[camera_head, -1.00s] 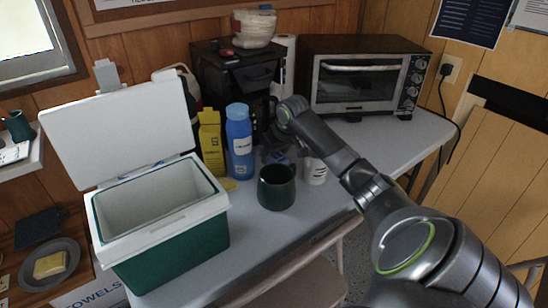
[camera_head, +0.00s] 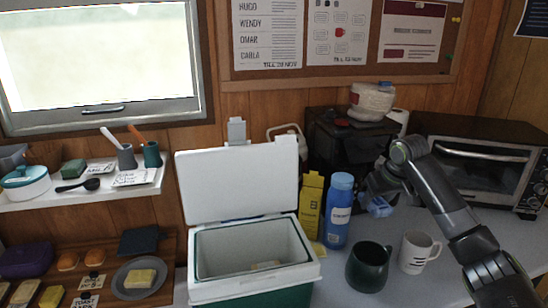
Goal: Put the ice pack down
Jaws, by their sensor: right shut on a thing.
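My right gripper (camera_head: 376,196) is shut on a small blue ice pack (camera_head: 380,208). It holds the ice pack right of the blue bottle (camera_head: 338,211), above and behind the dark green mug. The gripper's fingers are small and partly hidden by the wrist. My left gripper is not in view.
An open green and white cool box (camera_head: 255,282) stands on the white table with its lid up and something pale inside. A yellow carton (camera_head: 311,206), dark green mug (camera_head: 368,266), white mug (camera_head: 418,252), coffee machine (camera_head: 340,143) and toaster oven (camera_head: 480,165) crowd the table. Shelves (camera_head: 78,191) hang at left.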

